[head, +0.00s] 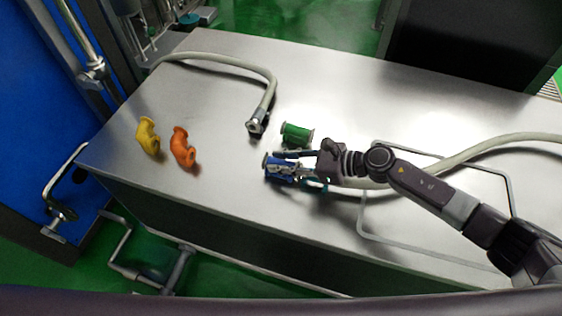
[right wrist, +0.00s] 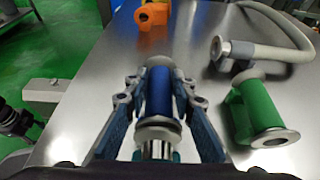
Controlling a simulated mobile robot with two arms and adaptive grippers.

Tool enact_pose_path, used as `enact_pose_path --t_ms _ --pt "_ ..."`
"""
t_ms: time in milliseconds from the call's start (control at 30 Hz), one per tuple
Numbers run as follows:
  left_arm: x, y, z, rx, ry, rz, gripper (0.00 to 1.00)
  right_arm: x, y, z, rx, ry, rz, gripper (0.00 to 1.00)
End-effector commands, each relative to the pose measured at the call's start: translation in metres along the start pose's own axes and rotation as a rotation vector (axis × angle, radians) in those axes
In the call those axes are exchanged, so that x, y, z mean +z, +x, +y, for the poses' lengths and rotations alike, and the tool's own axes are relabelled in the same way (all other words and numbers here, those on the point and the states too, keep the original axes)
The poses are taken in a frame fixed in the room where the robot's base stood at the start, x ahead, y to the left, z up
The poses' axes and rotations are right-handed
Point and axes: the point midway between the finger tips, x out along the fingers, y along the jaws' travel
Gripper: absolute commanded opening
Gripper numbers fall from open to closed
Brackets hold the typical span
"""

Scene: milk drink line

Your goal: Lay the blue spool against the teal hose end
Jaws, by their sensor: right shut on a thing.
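My right gripper (head: 284,164) is shut on the blue spool (head: 273,168), low over the steel table. In the right wrist view the blue spool (right wrist: 158,92) lies lengthwise between the two fingers (right wrist: 157,100). The teal hose end (head: 315,184) is just right of the spool, partly hidden under my gripper. In the right wrist view a shiny metal fitting with a bit of teal (right wrist: 176,157) sits at the spool's near flange, roughly in line with it. I cannot tell whether they touch. My left gripper is not in view.
Orange (head: 183,148) and yellow (head: 147,136) elbow pipes lie at the left. A bent rail (head: 362,222) lies under my right arm. The front left tabletop is clear.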

Motion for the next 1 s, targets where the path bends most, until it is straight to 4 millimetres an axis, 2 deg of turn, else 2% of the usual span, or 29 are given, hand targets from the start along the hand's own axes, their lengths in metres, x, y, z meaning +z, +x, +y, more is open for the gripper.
enact_pose_path --t_ms 33,267,300,467,667,767,867,1000 --pt "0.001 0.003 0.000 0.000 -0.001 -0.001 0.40 -0.010 0.002 0.004 0.005 0.005 0.011 0.00" --pt "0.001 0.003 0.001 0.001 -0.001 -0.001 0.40 -0.014 0.002 0.005 0.007 0.008 0.016 0.00" --pt "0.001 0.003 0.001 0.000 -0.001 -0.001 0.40 -0.014 0.002 0.005 0.007 0.008 0.016 0.27" --pt "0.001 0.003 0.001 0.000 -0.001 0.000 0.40 -0.015 0.002 0.005 0.007 0.008 0.018 0.44" --pt "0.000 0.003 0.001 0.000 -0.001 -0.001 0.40 -0.015 0.002 0.005 0.007 0.007 0.018 0.44" --pt "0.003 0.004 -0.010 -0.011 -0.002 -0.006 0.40 -0.017 0.001 0.005 0.007 0.008 0.020 0.44" --pt "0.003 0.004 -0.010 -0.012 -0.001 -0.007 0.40 -0.017 -0.006 0.005 0.006 0.008 0.021 0.44" --pt "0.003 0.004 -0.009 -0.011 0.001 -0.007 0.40 -0.016 -0.026 0.004 0.003 0.005 0.020 0.44"
